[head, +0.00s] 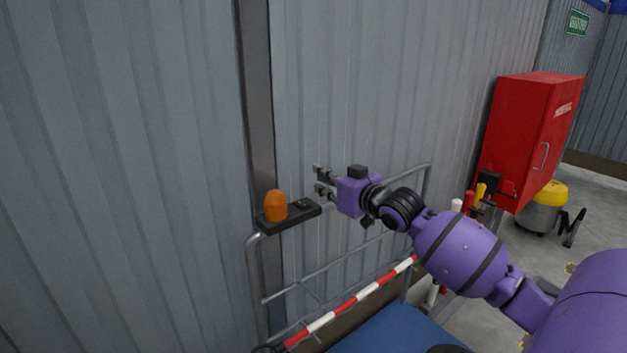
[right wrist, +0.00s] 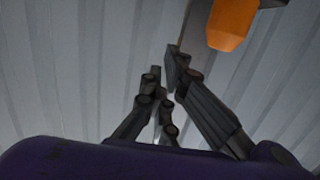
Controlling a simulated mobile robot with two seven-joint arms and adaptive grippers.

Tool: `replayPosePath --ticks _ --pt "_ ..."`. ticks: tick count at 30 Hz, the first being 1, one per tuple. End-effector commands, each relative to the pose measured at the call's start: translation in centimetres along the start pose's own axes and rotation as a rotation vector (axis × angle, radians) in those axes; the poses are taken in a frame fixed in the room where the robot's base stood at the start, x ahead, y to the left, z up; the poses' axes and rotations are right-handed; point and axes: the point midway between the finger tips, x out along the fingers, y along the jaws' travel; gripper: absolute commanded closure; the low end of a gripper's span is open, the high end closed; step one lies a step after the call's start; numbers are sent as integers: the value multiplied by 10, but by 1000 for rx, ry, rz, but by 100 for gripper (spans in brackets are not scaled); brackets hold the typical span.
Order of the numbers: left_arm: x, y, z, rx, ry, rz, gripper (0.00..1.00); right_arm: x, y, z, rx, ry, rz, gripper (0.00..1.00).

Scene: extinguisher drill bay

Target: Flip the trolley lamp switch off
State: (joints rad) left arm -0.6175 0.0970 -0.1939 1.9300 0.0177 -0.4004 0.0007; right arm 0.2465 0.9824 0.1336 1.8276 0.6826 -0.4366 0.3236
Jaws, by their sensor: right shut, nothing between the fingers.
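The orange trolley lamp (head: 276,206) stands on a black box (head: 290,218) on the top rail of the trolley's grey frame. A small dark switch (head: 302,204) shows on the box, right of the lamp; whether it is on or off is too small to tell. My right gripper (head: 319,179) is shut and empty, up and right of the switch and apart from the box in the head view. In the right wrist view the lamp (right wrist: 232,24) shows at the top, right of the fingertips (right wrist: 168,62); the switch is not visible there. My left gripper is not in view.
A corrugated wall (head: 330,100) stands close behind. A red cabinet (head: 530,130) and a yellow-topped vacuum (head: 543,208) stand at the right.

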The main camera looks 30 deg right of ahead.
Motion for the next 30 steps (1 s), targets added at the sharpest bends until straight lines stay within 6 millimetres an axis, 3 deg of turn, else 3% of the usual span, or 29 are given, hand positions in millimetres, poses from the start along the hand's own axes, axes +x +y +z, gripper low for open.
replayPosePath --ticks 3,8,26,29,30 --pt "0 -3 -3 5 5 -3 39 -17 0 -4 -1 -2 0 100" --pt "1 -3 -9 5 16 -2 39 -26 0 -7 -1 0 0 100" --pt "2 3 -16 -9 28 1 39 -27 0 -7 -6 0 0 100" --pt "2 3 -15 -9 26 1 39 -26 2 -8 -105 10 15 100" --pt "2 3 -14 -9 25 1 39 -25 -3 6 -157 3 19 100"
